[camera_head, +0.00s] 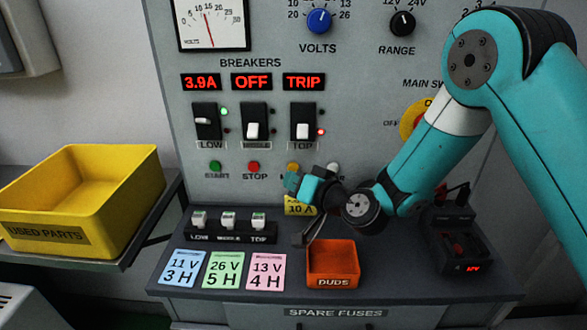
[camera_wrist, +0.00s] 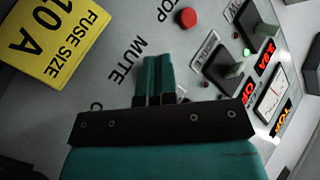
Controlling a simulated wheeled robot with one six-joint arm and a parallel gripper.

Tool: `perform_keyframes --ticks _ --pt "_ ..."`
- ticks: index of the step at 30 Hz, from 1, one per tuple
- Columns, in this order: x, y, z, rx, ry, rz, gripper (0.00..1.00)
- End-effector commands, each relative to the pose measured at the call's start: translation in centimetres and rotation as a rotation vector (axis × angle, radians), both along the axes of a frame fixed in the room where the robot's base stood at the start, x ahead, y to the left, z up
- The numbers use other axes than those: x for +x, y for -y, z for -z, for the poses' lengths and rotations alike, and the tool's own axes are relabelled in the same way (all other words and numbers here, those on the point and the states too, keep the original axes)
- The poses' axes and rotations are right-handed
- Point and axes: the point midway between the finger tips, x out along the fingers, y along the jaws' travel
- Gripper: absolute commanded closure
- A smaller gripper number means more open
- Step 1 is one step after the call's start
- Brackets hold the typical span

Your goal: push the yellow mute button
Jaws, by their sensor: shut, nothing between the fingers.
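The yellow mute button (camera_head: 293,167) shows in the head view in the button row on the panel, just above my gripper (camera_head: 293,181). In the wrist view the MUTE label (camera_wrist: 118,60) is beside the teal fingers of my gripper (camera_wrist: 154,60). The fingers are together and hold nothing. They point at the panel where the button sits and hide it in that view. I cannot tell whether the fingertips touch the button.
The red stop button (camera_head: 253,167) and green start button (camera_head: 215,167) are to the left, a white button (camera_head: 333,168) to the right. A yellow fuse-size card (camera_head: 300,209) is below. An orange duds bin (camera_head: 333,281) and a yellow used-parts bin (camera_head: 57,239) stand nearby.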

Motion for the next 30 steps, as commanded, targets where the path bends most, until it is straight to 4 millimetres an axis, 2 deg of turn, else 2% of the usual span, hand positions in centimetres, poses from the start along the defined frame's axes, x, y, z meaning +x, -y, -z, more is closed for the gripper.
perform_keyframes --ticks 30 --pt "0.85 0.02 0.00 0.000 0.000 0.000 1.00"
